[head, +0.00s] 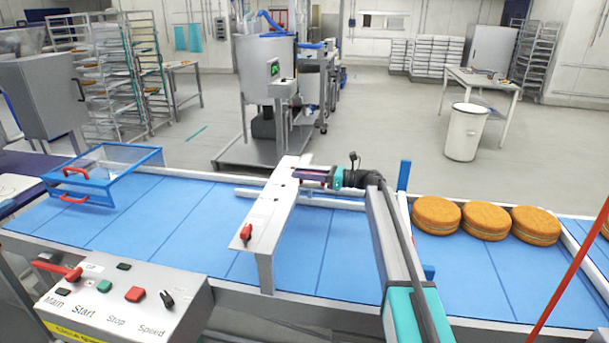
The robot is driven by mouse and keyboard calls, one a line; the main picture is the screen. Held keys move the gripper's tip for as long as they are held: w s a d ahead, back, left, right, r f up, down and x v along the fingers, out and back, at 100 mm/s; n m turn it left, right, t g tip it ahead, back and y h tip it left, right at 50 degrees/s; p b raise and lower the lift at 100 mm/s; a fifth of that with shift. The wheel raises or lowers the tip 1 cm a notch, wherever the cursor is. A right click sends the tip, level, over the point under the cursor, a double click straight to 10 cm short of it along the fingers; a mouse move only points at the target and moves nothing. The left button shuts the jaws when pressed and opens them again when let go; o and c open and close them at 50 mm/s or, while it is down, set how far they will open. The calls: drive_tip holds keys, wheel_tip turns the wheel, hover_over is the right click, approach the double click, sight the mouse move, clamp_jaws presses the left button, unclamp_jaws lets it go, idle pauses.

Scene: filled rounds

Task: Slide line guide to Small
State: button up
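A pale metal plate (269,215) spans the blue belt from front to back, with a red knob (246,232) near its front end. It looks like the line guide's cross piece. Low pale rails (335,201) run along the belt from under it. No "Small" mark is readable. My gripper (304,175) is at the plate's far part, above the belt, pointing left. Its fingers are small and dark, and I cannot tell whether they are open or touch anything. My arm reaches over the belt right of the plate.
Several filled rounds (486,221) sit on the belt at right, beyond a blue post (403,176). A control panel (128,300) stands front left. A blue-framed clear guard (103,174) covers the belt at left. A red rod (570,275) crosses the right side. Bare belt lies left of the plate.

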drive_tip(key=shift+d, duration=0.1)
drive_tip(key=s+d+p, duration=0.1)
drive_tip(key=d+p, duration=0.1)
drive_tip(key=d, duration=1.1)
drive_tip(key=shift+s+d, duration=0.25)
drive_tip(key=shift+s, duration=0.1)
